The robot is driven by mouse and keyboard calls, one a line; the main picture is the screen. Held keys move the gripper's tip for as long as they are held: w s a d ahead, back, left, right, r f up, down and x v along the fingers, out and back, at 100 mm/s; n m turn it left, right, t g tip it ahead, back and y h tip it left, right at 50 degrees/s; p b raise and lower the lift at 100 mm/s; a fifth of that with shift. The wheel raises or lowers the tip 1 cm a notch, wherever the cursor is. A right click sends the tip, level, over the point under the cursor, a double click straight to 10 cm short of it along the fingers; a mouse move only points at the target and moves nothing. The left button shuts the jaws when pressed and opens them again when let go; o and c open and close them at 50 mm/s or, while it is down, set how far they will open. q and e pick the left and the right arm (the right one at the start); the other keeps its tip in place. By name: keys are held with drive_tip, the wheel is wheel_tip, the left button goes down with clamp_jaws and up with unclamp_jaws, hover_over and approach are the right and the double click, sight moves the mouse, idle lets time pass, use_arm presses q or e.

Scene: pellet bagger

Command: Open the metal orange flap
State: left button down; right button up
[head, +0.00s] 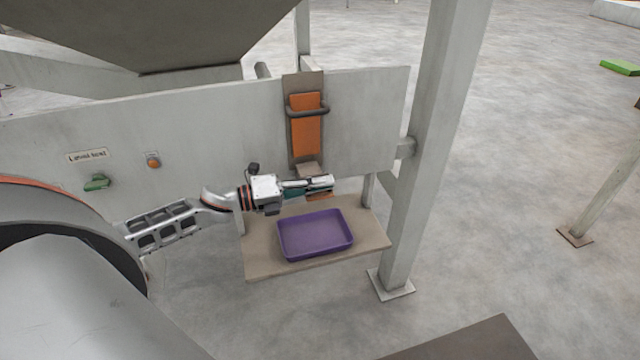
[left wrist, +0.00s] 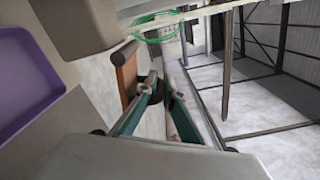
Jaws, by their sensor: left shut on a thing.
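An orange flap (head: 319,197) shows as a small strip at the mouth of the chute, partly hidden behind my left gripper. My left gripper (head: 325,183) reaches in from the left, just below the spout (head: 309,170). In the left wrist view its teal-sided fingers (left wrist: 160,88) converge at the flap's edge and are shut on it; the exact contact is hard to see. My right gripper is not in view.
A taller orange panel (head: 306,132) with a dark bar handle (head: 308,111) is on the grey wall above. A purple tray (head: 315,234) stands on a beige shelf (head: 262,262) below my gripper. A grey post (head: 425,150) stands to the right; open floor lies beyond.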

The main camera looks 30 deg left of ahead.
use_arm(q)
drive_tip(key=shift+w+a+r+n+p, duration=0.15)
drive_tip(key=shift+r+n+p, duration=0.3)
drive_tip(key=shift+r+n, duration=0.2)
drive_tip(key=shift+w+a+r+n+p, duration=0.2)
drive_tip(key=shift+n+p, duration=0.4)
drive_tip(key=shift+n, duration=0.35)
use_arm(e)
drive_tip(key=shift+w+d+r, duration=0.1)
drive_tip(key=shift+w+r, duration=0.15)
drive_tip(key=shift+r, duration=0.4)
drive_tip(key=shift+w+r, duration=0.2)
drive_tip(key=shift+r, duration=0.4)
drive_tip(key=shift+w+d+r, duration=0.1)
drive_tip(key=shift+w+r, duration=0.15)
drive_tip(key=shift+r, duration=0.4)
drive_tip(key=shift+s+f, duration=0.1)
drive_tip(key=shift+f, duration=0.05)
use_arm(q)
drive_tip(key=c, duration=2.4)
unclamp_jaws()
drive_tip(key=shift+c, duration=0.2)
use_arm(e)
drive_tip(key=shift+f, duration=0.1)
use_arm(q)
drive_tip(key=shift+s+a+f, duration=0.15)
drive_tip(key=shift+s+a, duration=0.2)
drive_tip(key=shift+s, duration=0.05)
drive_tip(key=v, duration=1.1)
